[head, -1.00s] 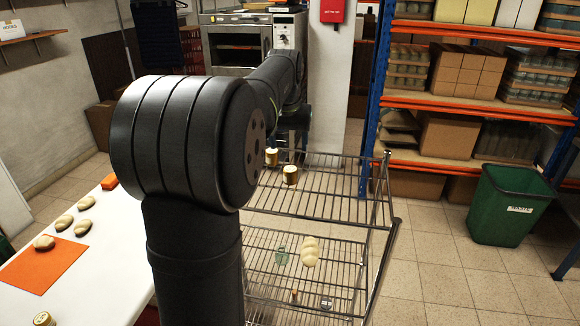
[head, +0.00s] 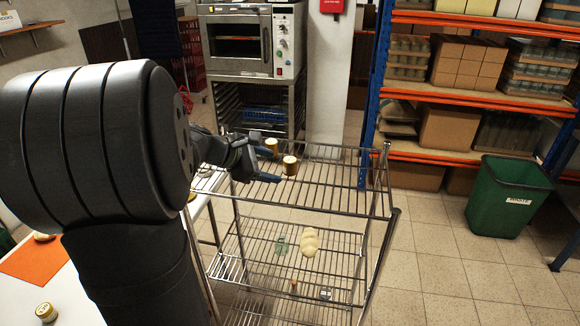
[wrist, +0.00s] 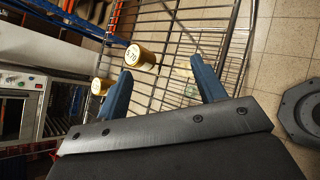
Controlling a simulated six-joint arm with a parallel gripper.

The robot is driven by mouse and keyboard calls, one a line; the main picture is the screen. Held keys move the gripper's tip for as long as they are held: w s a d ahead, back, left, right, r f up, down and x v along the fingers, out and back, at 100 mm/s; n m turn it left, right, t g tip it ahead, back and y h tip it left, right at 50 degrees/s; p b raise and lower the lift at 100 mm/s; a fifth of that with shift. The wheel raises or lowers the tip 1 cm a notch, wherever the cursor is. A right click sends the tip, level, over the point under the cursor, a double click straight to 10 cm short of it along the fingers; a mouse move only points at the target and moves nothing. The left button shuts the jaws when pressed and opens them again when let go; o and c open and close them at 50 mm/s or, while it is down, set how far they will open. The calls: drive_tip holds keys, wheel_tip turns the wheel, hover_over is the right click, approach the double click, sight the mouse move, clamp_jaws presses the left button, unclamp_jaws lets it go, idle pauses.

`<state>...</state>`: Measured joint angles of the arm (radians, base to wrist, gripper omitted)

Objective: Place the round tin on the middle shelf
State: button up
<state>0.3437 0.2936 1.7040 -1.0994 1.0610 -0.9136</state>
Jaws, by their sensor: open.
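Two round gold tins with pale lids stand on the top shelf of a wire rack (head: 340,185): a nearer tin (head: 290,165) and a farther tin (head: 271,144). The frames do not settle which one the task means. My gripper (head: 266,165) is open and empty, just left of the tins. In the wrist view, one lettered tin (wrist: 140,57) shows beyond the gap between my blue fingers (wrist: 160,70); the other tin (wrist: 100,86) is left of the left finger. A wire shelf (head: 345,243) below carries a braided loaf (head: 311,241) and a green glass item (head: 281,244).
Small items (head: 326,293) lie low in the rack, their level unclear. Another tin (head: 46,312) stands on the white table at lower left. An oven (head: 252,42) stands behind; a green bin (head: 508,200) is at right. The top shelf's right part is bare.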

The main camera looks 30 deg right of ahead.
sight(294, 163)
drive_tip(key=a+n+t, duration=0.1)
drive_tip(key=n, duration=0.1)
drive_tip(key=w+a+n+t+h, duration=0.1)
drive_tip(key=n, duration=0.2)
drive_tip(key=a+n+t, duration=0.1)
drive_tip(key=a+n, duration=0.1)
drive_tip(key=n, duration=0.1)
drive_tip(key=shift+w+f+h, duration=0.1)
drive_tip(key=shift+w+h, duration=0.25)
drive_tip(key=shift+h, duration=0.05)
drive_tip(key=x, duration=1.7)
drive_tip(key=shift+w+d, duration=0.1)
drive_tip(key=shift+d, duration=0.05)
drive_tip(key=c, duration=1.1)
drive_tip(key=shift+r, duration=0.2)
drive_tip(key=shift+c, duration=0.2)
